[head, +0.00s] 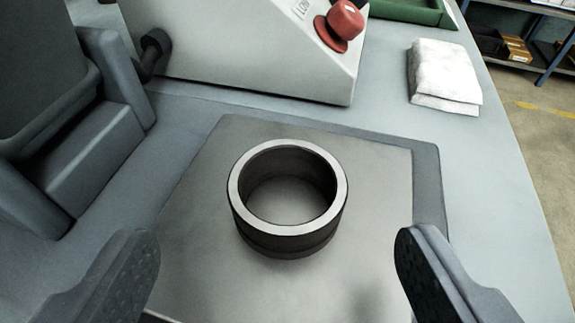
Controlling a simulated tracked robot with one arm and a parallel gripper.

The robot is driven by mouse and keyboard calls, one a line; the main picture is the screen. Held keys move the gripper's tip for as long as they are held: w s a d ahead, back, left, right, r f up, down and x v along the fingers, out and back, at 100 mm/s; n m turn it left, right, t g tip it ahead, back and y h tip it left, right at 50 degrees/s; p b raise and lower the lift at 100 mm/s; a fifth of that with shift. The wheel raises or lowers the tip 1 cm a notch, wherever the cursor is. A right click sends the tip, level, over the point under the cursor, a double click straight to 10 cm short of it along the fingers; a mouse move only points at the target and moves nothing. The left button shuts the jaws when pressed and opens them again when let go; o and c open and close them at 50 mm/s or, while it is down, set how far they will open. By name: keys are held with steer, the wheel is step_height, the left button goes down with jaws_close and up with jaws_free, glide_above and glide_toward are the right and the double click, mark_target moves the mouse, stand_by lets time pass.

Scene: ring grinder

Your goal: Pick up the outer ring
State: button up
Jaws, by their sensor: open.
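The outer ring (288,240) is a dark metal ring with a bright, flat top rim. It lies flat on a grey metal plate (205,230) near the middle of the view, and its whole top rim shows. My gripper (280,262) is open and empty. One finger is at the lower left and the other at the lower right. The ring lies between and a little ahead of the fingertips, and neither finger appears to touch it.
A pale machine housing (240,55) with a red knob (340,25) stands behind the plate. A dark grey machine part (80,150) stands at the left. A folded white cloth (443,75) lies at the back right, with a green tray (405,10) behind it. The table edge runs down the right.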

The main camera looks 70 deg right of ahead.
mark_target(285, 161)
steer(key=b+x, duration=0.1)
steer(key=x, duration=0.4)
steer(key=shift+s+d+r, duration=0.1)
steer(key=c, duration=1.2)
